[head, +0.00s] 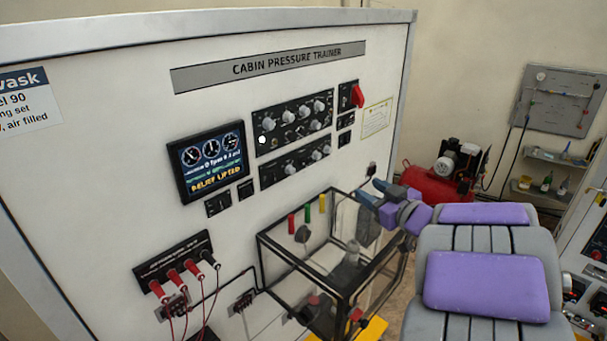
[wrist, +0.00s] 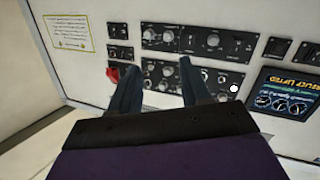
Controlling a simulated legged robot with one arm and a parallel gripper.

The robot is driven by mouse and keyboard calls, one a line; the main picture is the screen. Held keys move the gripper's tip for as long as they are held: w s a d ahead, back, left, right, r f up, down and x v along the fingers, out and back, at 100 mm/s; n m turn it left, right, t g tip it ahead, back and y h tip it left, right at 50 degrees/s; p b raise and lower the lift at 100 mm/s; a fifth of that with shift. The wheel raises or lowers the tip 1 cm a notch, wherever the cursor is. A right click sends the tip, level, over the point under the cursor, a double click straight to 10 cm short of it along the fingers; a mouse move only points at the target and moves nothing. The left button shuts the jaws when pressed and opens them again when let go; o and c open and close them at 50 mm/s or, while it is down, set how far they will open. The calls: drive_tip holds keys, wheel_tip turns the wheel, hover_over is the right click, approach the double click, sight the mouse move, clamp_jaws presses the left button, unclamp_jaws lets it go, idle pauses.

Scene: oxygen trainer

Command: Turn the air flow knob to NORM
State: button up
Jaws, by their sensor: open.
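The white panel of the cabin pressure trainer carries an upper black knob panel (head: 293,121) and a lower one (head: 295,163), each with several pale knobs. Their labels are too small to read, so I cannot tell which knob is air flow or where it points. The wrist view shows the panels upside down, with a row of knobs (wrist: 214,40) beyond the fingers. My gripper (head: 369,193) is open and empty in the head view, right of the panels and above the clear box. In the wrist view my gripper (wrist: 157,78) has its fingers apart, overlapping the panels.
A clear box with a black frame (head: 300,262) juts out below the panels. A lit screen (head: 211,160) is left of them, a red switch (head: 357,96) at upper right. Cables hang from a terminal block (head: 172,262). A red compressor (head: 440,183) stands behind my arm.

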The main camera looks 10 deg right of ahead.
drive_tip(key=s+a+n+y, duration=0.1)
drive_tip(key=a+y, duration=0.2)
drive_tip(key=n+g+y, duration=0.1)
drive_tip(key=y, duration=0.1)
approach(292, 173)
drive_tip(key=x, duration=0.5)
drive_tip(key=a+p+x, duration=0.1)
drive_tip(key=x, duration=0.1)
drive_tip(key=shift+s+a, duration=0.1)
drive_tip(key=shift+a, duration=0.05)
drive_tip(key=shift+r, duration=0.3)
drive_tip(key=shift+w+d+f, duration=0.2)
drive_tip(key=shift+w+d, duration=0.35)
drive_tip(key=shift+d, duration=0.05)
drive_tip(key=shift+w+d+f, duration=0.2)
drive_tip(key=shift+w+d, duration=0.35)
drive_tip(key=shift+s+a+r, duration=0.2)
drive_tip(key=shift+a, duration=0.65)
drive_tip(key=shift+c, duration=0.5)
drive_tip(key=shift+a, duration=0.35)
drive_tip(key=shift+c, duration=0.7)
drive_tip(key=shift+f, duration=0.1)
drive_tip(key=c, duration=0.3)
drive_tip(key=shift+w+d+f, duration=0.1)
drive_tip(key=shift+d, duration=0.25)
drive_tip(key=shift+c, duration=0.8)
drive_tip(key=shift+d, duration=0.1)
clamp_jaws()
